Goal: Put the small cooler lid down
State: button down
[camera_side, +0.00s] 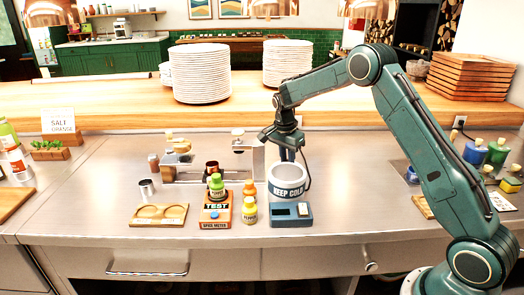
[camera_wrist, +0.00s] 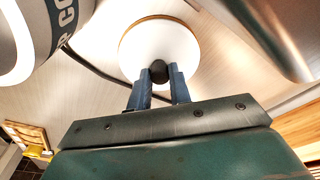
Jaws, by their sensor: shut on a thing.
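The small cooler lid (camera_wrist: 160,35) is a white disc with a tan edge and a dark round knob (camera_wrist: 159,71). My gripper (camera_wrist: 158,78) is shut on that knob with its blue fingers. In the side view my gripper (camera_side: 287,153) points down just behind the white cooler marked KEEP COLD (camera_side: 288,191), whose top looks open. The lid is hidden there. The cooler also shows in the wrist view (camera_wrist: 28,45), at the upper left, apart from the lid. I cannot tell whether the lid touches the counter.
A blue device (camera_side: 285,222) stands in front of the cooler. An orange TEST box (camera_side: 216,221) and small bottles (camera_side: 249,212) stand left of it. A metal stand (camera_side: 258,160) is behind left. A dark cable (camera_side: 308,172) hangs beside the cooler. The counter right of the cooler (camera_side: 350,200) is clear.

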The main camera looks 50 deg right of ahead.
jog(key=shift+f, duration=0.1)
jog(key=c, duration=1.3)
grip_release()
jog(key=r, duration=0.4)
jog(key=a+r, duration=0.1)
jog(key=r, duration=0.7)
jog(key=shift+a+r, duration=0.1)
jog(key=shift+a, duration=0.3)
